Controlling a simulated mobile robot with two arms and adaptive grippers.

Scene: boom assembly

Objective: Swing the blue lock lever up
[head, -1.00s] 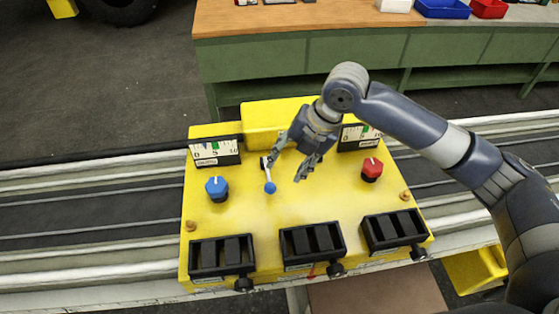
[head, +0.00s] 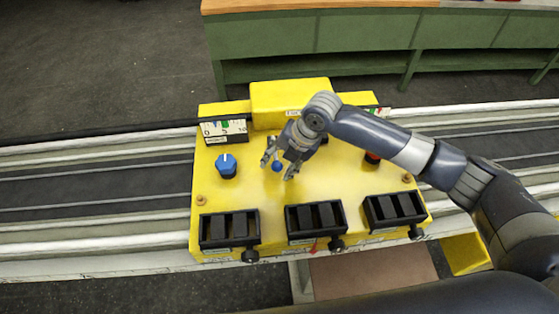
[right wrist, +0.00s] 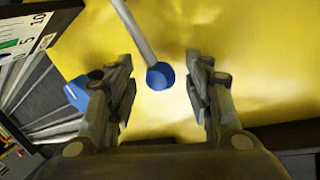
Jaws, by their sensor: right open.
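The blue lock lever shows its round blue knob (head: 277,166) in the head view, between the fingers of my right gripper (head: 279,170). Its shaft is hidden there behind the gripper. In the right wrist view the blue knob (right wrist: 160,76) sits at the end of a thin grey rod (right wrist: 136,34), between the two open fingertips (right wrist: 161,72). Gaps show on both sides, so the fingers do not touch it. The yellow panel (head: 330,180) carries the lever. My left gripper is not in view.
A blue dial (head: 227,165) stands left of the lever below a gauge (head: 224,130). Three black slotted boxes (head: 230,229) line the panel's front. A green workbench (head: 365,42) stands behind.

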